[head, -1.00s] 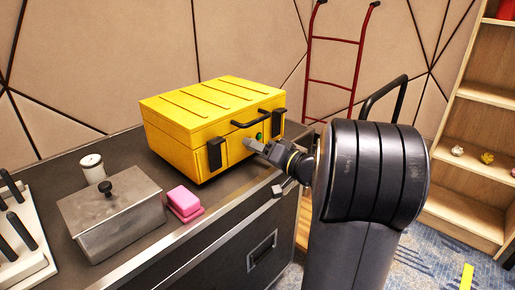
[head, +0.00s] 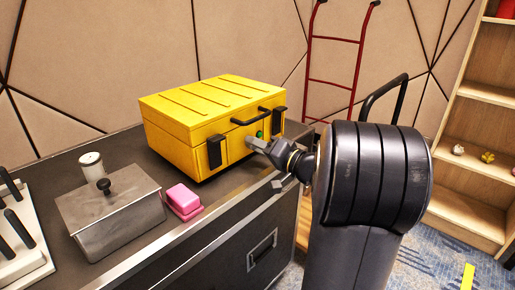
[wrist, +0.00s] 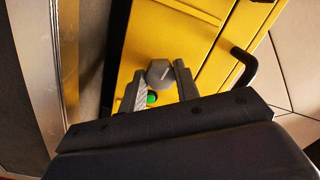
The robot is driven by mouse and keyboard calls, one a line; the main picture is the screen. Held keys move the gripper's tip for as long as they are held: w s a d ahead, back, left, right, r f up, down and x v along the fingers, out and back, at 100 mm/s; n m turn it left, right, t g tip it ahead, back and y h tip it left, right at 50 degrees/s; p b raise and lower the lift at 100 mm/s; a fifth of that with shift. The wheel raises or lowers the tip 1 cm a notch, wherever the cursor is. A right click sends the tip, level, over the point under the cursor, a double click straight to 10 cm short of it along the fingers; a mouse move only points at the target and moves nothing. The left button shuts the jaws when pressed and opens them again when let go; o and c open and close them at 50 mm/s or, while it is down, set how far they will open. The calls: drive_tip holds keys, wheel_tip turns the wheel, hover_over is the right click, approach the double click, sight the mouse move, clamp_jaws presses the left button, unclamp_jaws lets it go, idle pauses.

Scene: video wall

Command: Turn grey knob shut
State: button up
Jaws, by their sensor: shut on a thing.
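The grey knob (wrist: 160,73) is a faceted, dark grey piece on the front of the yellow case (head: 184,135). In the wrist view it sits between the two fingers of my gripper (wrist: 159,70), and my gripper is shut on it. In the head view my gripper (head: 256,145) reaches the case front from the right, and the knob is hard to tell apart from the fingers there. A green round part (wrist: 152,99) shows between the fingers, below the knob. Which way the knob is set cannot be read.
The case stands on a dark counter (head: 240,183) with black latches and a handle (head: 251,118) close above my gripper. A pink sponge (head: 183,196), a lidded metal box (head: 112,213) and a white-topped jar (head: 91,165) stand left. A red hand truck (head: 333,85) is behind.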

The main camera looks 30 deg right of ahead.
drive_tip(key=m+b, duration=0.1)
drive_tip(key=m, duration=0.3)
drive_tip(key=shift+m, duration=0.3)
drive_tip(key=m, duration=0.3)
drive_tip(key=shift+m, duration=0.4)
drive_tip(key=m+p, duration=0.1)
drive_tip(key=m, duration=0.2)
drive_tip(key=shift+r+m+t+h+p, duration=0.1)
drive_tip(key=shift+m+t+h+p, duration=0.2)
drive_tip(key=shift+m, duration=0.1)
drive_tip(key=m+p, duration=0.2)
drive_tip(key=m, duration=0.2)
drive_tip(key=shift+m, duration=0.4)
drive_tip(key=o, duration=1)
drive_tip(key=shift+c, duration=0.2)
drive_tip(key=p+v, duration=0.1)
drive_tip(key=v, duration=0.9)
drive_tip(key=shift+s+p, duration=0.4)
drive_tip(key=shift+s, duration=0.05)
